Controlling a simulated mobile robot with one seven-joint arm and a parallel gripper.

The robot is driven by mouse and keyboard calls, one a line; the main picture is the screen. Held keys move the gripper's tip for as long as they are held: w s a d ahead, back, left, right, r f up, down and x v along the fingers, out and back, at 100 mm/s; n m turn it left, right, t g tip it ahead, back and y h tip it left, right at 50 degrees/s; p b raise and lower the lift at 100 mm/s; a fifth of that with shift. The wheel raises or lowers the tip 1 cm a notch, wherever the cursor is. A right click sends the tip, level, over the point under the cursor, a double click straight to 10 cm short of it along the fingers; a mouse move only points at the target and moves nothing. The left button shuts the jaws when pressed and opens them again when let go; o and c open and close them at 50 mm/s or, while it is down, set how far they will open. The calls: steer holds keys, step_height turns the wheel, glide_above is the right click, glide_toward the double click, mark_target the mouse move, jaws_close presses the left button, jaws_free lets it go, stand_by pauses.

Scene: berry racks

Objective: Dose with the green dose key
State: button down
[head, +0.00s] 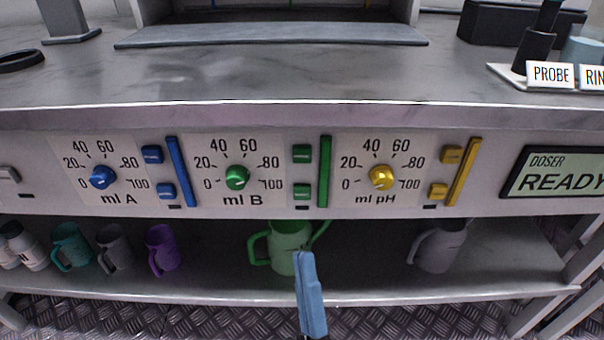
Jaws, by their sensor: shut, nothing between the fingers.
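The green section of the doser panel is marked ml B. Its green knob (237,177) sits in the middle of a 0 to 100 scale. To the right are an upper green key (303,153), a lower green key (302,189) and a tall green bar (325,171); I see no label telling which is the dose key. My gripper (304,262) is a blue shape below the panel, shut and empty. In the picture it is below the lower green key and overlaps the green jug (288,240); its distance from the panel is unclear.
Blue (103,178) and yellow (381,177) knobs flank the green section. The doser display (555,172) at right reads READY. Several mugs stand on the lower shelf (370,284), including a purple mug (162,250) and a grey jug (438,246). The worktop (270,78) overhangs above.

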mark_target(302, 192)
steer(key=w+b, duration=0.3)
steer(key=w, duration=0.5)
steer(key=shift+w, duration=0.4)
stand_by(1.8)
steer(key=shift+w+b, duration=0.1)
steer(key=shift+b, duration=0.2)
steer(key=shift+w, duration=0.3)
steer(key=shift+w+b, duration=0.45)
steer(key=shift+b, duration=0.05)
stand_by(0.5)
stand_by(0.3)
steer(key=shift+s+p, duration=0.4)
steer(key=shift+s, duration=0.5)
